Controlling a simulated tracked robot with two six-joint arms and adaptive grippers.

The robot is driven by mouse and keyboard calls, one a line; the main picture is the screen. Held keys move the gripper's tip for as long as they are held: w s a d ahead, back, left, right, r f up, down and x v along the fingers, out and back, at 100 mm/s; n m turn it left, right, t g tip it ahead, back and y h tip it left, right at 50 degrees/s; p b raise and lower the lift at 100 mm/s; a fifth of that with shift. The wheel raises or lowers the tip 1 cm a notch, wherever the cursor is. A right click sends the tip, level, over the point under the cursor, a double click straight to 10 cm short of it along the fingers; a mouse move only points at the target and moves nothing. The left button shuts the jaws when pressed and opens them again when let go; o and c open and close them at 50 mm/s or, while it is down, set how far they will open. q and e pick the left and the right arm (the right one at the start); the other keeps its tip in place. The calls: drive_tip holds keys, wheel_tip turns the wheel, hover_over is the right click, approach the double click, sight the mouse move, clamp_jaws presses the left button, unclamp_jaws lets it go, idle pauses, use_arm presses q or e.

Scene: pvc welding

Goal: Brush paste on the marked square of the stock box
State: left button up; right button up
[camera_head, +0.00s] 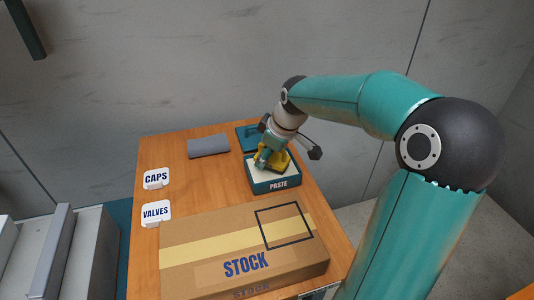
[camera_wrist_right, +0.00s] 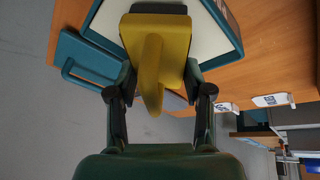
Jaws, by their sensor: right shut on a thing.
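The cardboard stock box (camera_head: 190,272) lies at the table's front. Its marked square (camera_head: 284,226), a dark outline, is on the top at the right, across the tape; the top inside it looks bare. The teal paste tray (camera_head: 262,187), with a pale filling, stands behind the box. My right gripper (camera_head: 268,160) is over the tray, shut on a yellow brush. The brush (camera_head: 281,161) points down at the filling; I cannot tell whether it touches. In the wrist view the yellow brush (camera_wrist_right: 153,70) sits between the fingers, with the tray (camera_wrist_right: 222,22) beyond. My left gripper is not in view.
A teal lid-like piece with a handle (camera_head: 246,136) lies behind the tray. A grey folded cloth (camera_head: 208,147) lies at the back left. CAPS (camera_head: 156,178) and VALVES (camera_head: 156,212) signs stand along the left edge. The table between signs and tray is clear.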

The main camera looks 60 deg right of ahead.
drive_tip(key=shift+f+b, duration=0.35)
drive_tip(key=shift+f, duration=0.1)
idle(1.2)
drive_tip(key=shift+r, duration=0.1)
drive_tip(key=shift+r+p, duration=2.7)
drive_tip(key=shift+r, duration=0.85)
drive_tip(key=shift+f, duration=0.1)
